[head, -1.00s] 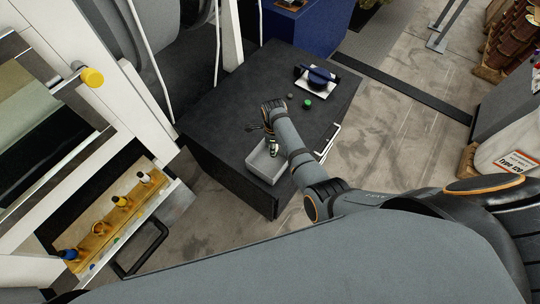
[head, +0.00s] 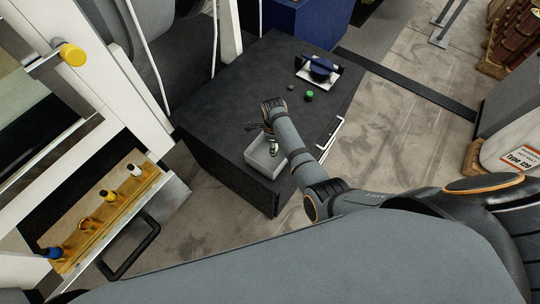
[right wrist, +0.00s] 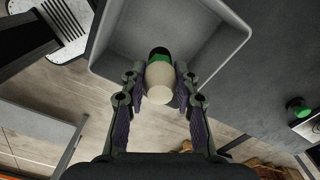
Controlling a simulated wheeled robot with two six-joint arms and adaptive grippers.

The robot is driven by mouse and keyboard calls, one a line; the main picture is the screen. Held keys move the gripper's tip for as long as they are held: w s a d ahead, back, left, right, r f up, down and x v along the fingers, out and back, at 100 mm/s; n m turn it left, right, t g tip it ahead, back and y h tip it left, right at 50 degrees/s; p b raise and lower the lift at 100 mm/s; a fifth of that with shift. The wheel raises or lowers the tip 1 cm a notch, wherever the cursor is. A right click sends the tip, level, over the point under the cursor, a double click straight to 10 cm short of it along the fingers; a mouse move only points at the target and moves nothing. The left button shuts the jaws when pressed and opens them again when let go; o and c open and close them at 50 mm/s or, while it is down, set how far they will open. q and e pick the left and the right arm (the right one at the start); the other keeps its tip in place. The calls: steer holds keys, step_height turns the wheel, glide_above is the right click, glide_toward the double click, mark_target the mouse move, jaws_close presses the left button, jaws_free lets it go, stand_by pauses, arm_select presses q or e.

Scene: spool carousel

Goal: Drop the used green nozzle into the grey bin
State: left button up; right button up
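The used nozzle (right wrist: 160,78) has a cream body, a green band and a black end. My right gripper (right wrist: 160,92) has a finger on each side of it and is shut on it. In the right wrist view the nozzle overlaps the grey bin (right wrist: 217,62), with its black end toward the bin's interior. In the head view my right gripper (head: 271,143) is over the grey bin (head: 262,172), which stands near the front corner of the dark cabinet top. My left gripper is not in view.
A round green object (head: 309,96), a small grey piece (head: 291,87) and a dark blue item on a white tray (head: 303,77) are farther back on the cabinet top. A drawer at left holds a wooden rack (head: 66,257) with several coloured nozzles.

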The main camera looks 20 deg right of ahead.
steer(key=o, duration=0.4)
steer(key=shift+o, duration=0.2)
steer(key=shift+r, duration=0.2)
step_height(320, 180, up, 7)
steer(key=shift+r, duration=0.1)
stand_by(0.4)
